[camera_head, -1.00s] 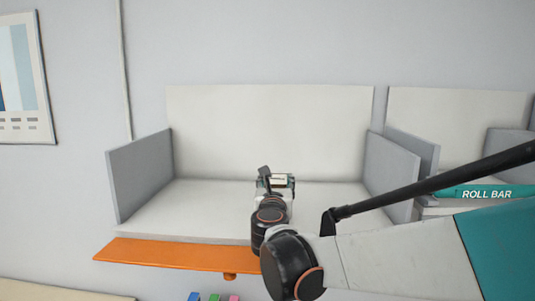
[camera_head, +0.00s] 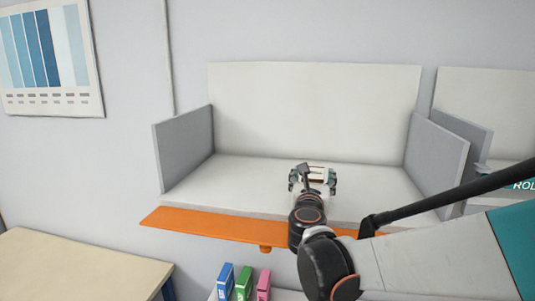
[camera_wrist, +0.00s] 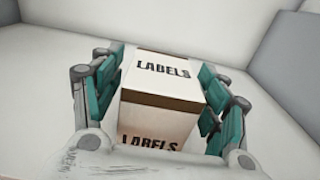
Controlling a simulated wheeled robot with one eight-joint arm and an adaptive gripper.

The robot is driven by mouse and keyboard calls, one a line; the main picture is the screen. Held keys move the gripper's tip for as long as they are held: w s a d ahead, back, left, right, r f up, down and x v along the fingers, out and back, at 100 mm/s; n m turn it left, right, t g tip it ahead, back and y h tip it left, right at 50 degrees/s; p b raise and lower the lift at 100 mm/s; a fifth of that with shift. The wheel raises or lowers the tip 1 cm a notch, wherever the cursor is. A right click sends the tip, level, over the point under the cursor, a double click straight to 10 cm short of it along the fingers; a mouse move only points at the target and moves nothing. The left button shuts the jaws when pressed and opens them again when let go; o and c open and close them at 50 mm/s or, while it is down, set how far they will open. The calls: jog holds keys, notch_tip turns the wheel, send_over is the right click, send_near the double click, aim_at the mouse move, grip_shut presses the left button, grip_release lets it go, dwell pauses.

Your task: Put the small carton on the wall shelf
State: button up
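The small carton (camera_wrist: 165,80), white with a brown band and marked LABELS, stands between my gripper's fingers in the wrist view. In the head view its pale top (camera_head: 318,171) shows between the fingers. It appears to rest on the white board of the wall shelf (camera_head: 235,172), near the middle, though its base is hidden. My gripper (camera_head: 313,180) is over the shelf, its teal-padded fingers spread on either side of the carton. The pads in the wrist view (camera_wrist: 163,88) look slightly apart from its sides.
Grey side panels (camera_head: 184,148) and a white back panel (camera_head: 318,110) bound the shelf bay. An orange strip (camera_head: 205,224) runs along its front. Blue, green and pink boxes (camera_head: 243,283) stand below. A table (camera_head: 75,265) is at lower left. Shelf room is free left of the carton.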

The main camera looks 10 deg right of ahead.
jog(key=shift+r, duration=0.15)
jog(key=b+v, duration=0.1)
jog(key=v, duration=0.9)
jog(key=shift+s+a+b, duration=0.15)
jog(key=shift+s+b, duration=0.1)
jog(key=shift+b, duration=0.1)
jog(key=shift+v, duration=0.85)
jog(key=shift+w, duration=0.15)
